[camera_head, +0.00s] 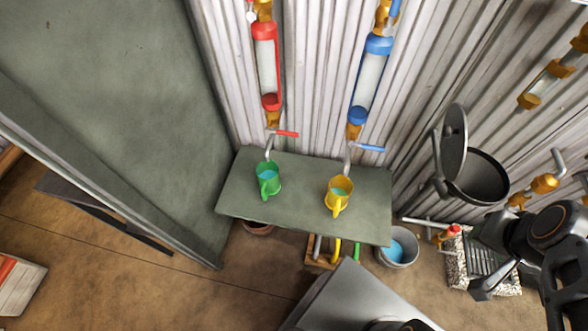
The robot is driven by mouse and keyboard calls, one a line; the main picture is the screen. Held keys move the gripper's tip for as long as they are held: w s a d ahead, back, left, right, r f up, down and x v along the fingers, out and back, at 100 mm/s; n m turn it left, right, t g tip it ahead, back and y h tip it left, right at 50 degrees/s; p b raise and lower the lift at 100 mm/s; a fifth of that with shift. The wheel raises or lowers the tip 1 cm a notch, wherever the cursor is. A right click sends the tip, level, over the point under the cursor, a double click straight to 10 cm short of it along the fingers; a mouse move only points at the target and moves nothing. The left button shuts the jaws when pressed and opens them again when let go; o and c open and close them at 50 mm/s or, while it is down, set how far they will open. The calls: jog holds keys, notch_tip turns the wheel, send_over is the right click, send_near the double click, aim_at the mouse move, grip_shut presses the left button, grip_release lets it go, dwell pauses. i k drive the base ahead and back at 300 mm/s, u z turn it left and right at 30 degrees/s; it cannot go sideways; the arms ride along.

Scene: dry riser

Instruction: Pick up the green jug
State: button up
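The green jug (268,179) stands upright on the left part of a grey-green shelf (300,205), below the red tube. It has blue liquid inside and its handle points toward the front. A yellow jug (339,195), also with blue liquid, stands on the same shelf to its right. Dark parts of my arm (548,225) show at the right edge, far to the right of the green jug. I cannot make out clearly whether my fingers are open or shut. Nothing covers the green jug.
A red tube (267,65) and a blue tube (370,75) with spouts hang on the corrugated wall above the shelf. A grey panel (110,95) stands close on the left. A grey bucket (398,247) and a black lidded bin (477,178) are on the right.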

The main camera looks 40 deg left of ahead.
aim_at(267, 174)
jog(key=u, duration=2.15)
